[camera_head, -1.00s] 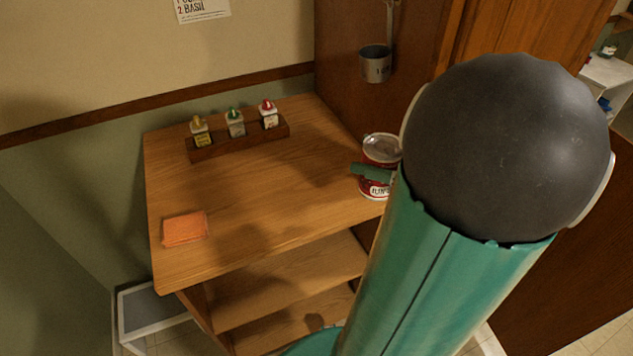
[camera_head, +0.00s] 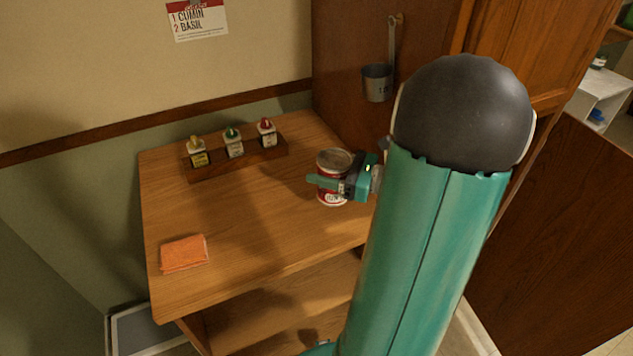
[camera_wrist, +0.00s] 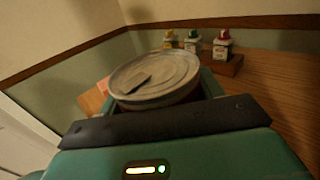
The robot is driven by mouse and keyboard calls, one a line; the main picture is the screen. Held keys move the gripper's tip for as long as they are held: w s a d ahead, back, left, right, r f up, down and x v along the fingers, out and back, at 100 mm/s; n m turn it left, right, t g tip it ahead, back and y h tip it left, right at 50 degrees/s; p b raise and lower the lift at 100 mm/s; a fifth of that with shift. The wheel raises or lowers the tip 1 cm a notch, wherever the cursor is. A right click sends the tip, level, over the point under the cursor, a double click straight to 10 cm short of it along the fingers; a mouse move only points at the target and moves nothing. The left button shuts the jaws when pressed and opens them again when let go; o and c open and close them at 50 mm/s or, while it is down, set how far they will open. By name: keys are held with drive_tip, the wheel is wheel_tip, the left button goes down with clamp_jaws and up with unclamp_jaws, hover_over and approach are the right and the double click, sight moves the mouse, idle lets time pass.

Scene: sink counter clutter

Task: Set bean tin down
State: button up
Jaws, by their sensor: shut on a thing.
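The bean tin (camera_head: 333,163) is a red and white can with a grey metal lid. My gripper (camera_head: 335,184) is shut on it from the right, with a teal finger across its near side. The tin is upright at the right part of the wooden counter (camera_head: 240,220). I cannot tell whether its base touches the wood. In the wrist view the tin's lid (camera_wrist: 155,75) fills the middle, just beyond my gripper (camera_wrist: 160,105), and its lower body is hidden.
A wooden rack (camera_head: 237,158) with three spice bottles stands at the counter's back. An orange cloth (camera_head: 184,252) lies at the front left. A metal measuring cup (camera_head: 377,83) hangs on the cabinet side. The counter's middle is clear.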

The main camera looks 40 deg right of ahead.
drive_tip(key=shift+w+f, duration=0.5)
drive_tip(key=shift+f, duration=0.6)
drive_tip(key=shift+w+f, duration=0.5)
drive_tip(key=shift+f, duration=0.55)
drive_tip(key=shift+w+f, duration=0.5)
drive_tip(key=shift+f, duration=0.6)
drive_tip(key=shift+f, duration=0.1)
drive_tip(key=o, duration=1.3)
drive_tip(key=shift+f, duration=0.1)
drive_tip(key=shift+s+d, duration=0.2)
drive_tip(key=shift+s, duration=0.1)
drive_tip(key=v, duration=0.7)
drive_tip(key=shift+r, duration=0.25)
